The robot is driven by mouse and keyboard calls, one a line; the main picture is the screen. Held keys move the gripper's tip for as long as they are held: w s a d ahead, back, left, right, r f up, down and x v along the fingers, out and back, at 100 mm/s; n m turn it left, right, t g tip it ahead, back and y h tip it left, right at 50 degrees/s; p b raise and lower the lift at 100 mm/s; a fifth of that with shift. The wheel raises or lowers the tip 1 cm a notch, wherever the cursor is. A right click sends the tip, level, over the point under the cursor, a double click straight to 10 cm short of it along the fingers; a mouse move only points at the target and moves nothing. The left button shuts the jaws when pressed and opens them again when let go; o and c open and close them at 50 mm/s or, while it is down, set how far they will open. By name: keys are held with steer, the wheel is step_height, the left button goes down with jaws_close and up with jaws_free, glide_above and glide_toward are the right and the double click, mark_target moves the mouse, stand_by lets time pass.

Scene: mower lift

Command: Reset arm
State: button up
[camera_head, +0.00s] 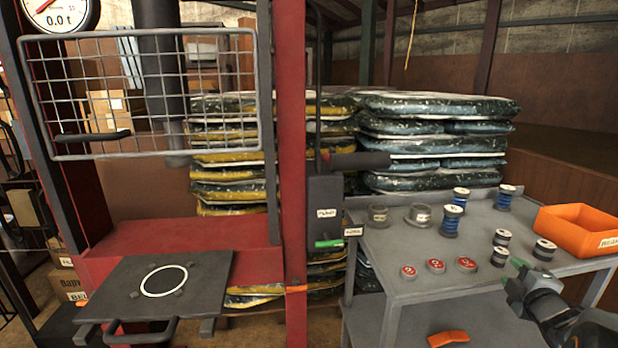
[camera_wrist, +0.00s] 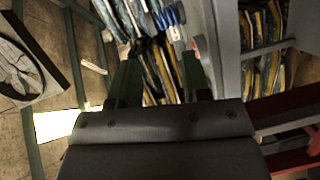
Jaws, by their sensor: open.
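My gripper (camera_head: 514,276) is at the lower right of the head view, at the front edge of the grey table (camera_head: 412,278). Its jaws are open and nothing shows between them. In the wrist view the two dark green fingers of my gripper (camera_wrist: 160,78) stand apart. Beyond them are stacked bags (camera_wrist: 160,60), seen tilted, and a grey upright. Part of my arm hides the table's right front corner in the head view.
Spools, red discs, glass-like cups and an orange bin (camera_head: 577,232) are on the table. A red press frame (camera_head: 292,150) with a wire guard (camera_head: 150,155), dark plate (camera_head: 205,300) and lever stands left. Bag stacks (camera_head: 430,140) fill the back. An orange piece (camera_head: 448,338) lies on the lower shelf.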

steer(key=s+d+f+m+g+h, duration=0.4)
steer(key=m+g, duration=0.1)
steer(key=m, duration=0.2)
steer(key=s+a+m+g+p, duration=0.4)
steer(key=a+m+g+p, duration=0.1)
steer(key=a+m, duration=0.1)
steer(key=s+a+r+g+y+p, duration=0.1)
steer(key=s+a+r+y+p, duration=0.1)
steer(key=a+r+p, duration=0.3)
steer(key=s+a+r+g+y+p, duration=0.1)
steer(key=s+a+r+y+p, duration=0.1)
steer(key=a, duration=1.1)
steer(key=s+a+r+m+y+p, duration=0.1)
steer(key=s+a+r+y+p, duration=0.2)
steer(key=a+r+p, duration=0.4)
steer(key=a+r, duration=0.1)
steer(key=a, duration=0.2)
steer(key=shift+r+g+p, duration=0.35)
steer(key=shift+g, duration=0.05)
steer(key=shift+s, duration=0.1)
